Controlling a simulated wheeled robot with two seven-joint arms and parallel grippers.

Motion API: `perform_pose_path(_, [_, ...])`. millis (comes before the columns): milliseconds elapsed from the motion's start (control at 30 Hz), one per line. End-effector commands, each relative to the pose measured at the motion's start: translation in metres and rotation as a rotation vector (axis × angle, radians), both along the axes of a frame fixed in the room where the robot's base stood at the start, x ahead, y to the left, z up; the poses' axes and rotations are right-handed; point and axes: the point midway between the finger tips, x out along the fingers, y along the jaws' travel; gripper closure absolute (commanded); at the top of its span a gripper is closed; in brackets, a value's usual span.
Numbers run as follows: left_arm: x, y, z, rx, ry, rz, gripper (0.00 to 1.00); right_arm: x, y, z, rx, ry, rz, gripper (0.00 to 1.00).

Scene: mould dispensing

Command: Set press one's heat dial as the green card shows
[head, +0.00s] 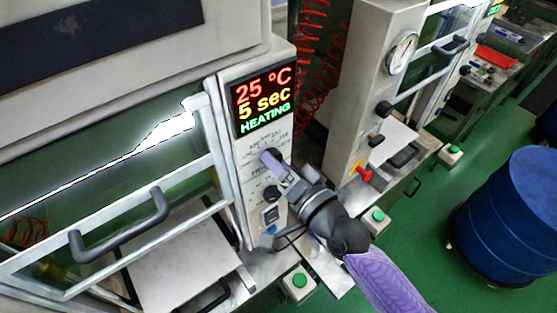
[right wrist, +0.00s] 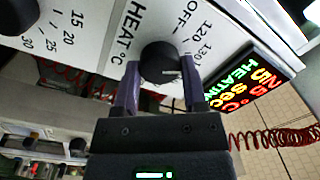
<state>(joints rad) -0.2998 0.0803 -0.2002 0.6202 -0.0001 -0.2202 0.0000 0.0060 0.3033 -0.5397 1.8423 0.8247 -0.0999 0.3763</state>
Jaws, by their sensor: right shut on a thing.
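The press's heat dial (right wrist: 160,62) is a black round knob on a pale panel marked HEAT °C, with OFF, 120 and 130 readable beside it. My right gripper (right wrist: 160,68) is shut on this knob, one purple finger on each side. In the head view my right gripper (head: 277,167) reaches the panel below the display and hides most of the knob. The dial's exact setting is hard to tell. The display (head: 263,104) reads 25 °C, 5 sec, HEATING. I cannot make out a green card. My left gripper is not in view.
A second dial (right wrist: 22,12) with numbers 15 to 30 sits beside the heat dial. A black handle (head: 120,230) and slanted guard frame stand left of the panel. A second press (head: 365,80) stands right, with a blue drum (head: 515,215) on the green floor.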

Motion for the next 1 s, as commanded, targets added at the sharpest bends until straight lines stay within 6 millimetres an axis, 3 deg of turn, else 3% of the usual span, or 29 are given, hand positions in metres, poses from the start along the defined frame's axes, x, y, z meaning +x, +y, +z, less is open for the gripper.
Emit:
perform_pose_path(500, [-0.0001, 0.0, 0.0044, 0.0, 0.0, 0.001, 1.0, 0.0003, -0.0003, 0.0007, 0.305, 0.217, -0.002, 1.0])
perform_pose_path(1000, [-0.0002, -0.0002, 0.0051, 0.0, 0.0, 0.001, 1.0, 0.0002, -0.0001, 0.0002, 0.391, 0.28, -0.001, 1.0])
